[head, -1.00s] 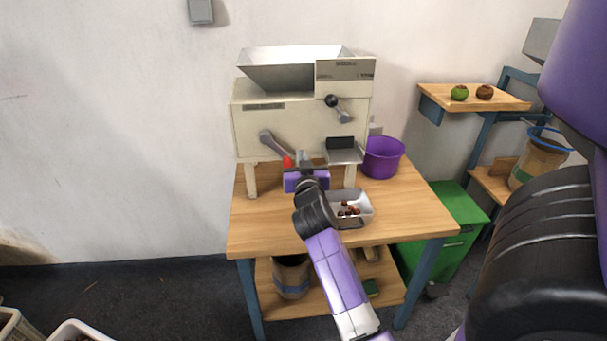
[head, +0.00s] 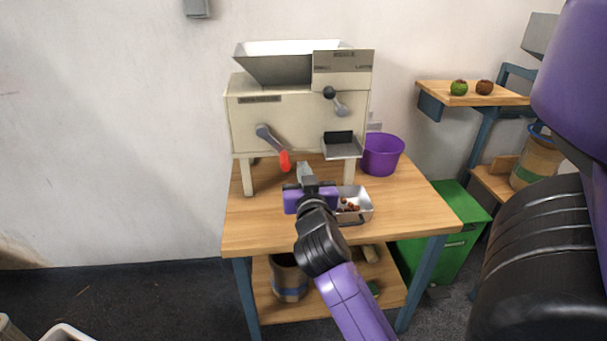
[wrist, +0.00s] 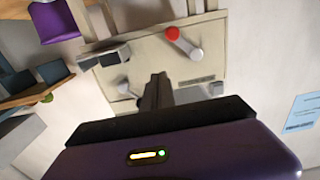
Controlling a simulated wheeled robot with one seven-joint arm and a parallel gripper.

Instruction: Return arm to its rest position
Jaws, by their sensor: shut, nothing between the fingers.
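My gripper (head: 306,175) is in front of the cream machine (head: 290,125), above the wooden table, pointing toward the machine. Its fingers are shut with nothing between them, and they show dark in the wrist view (wrist: 157,90). The gripper is apart from the red-tipped lever (head: 284,160), which slants down to the right on the machine's front. The lever's red end also shows in the wrist view (wrist: 172,33). My purple and black arm reaches up from the bottom of the head view.
A metal tray with chestnuts (head: 362,217) stands just right of my gripper. A purple bucket (head: 382,155) is behind it. A green bin (head: 450,240) stands right of the table (head: 265,230). A side shelf (head: 470,97) holds a green and a brown ball.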

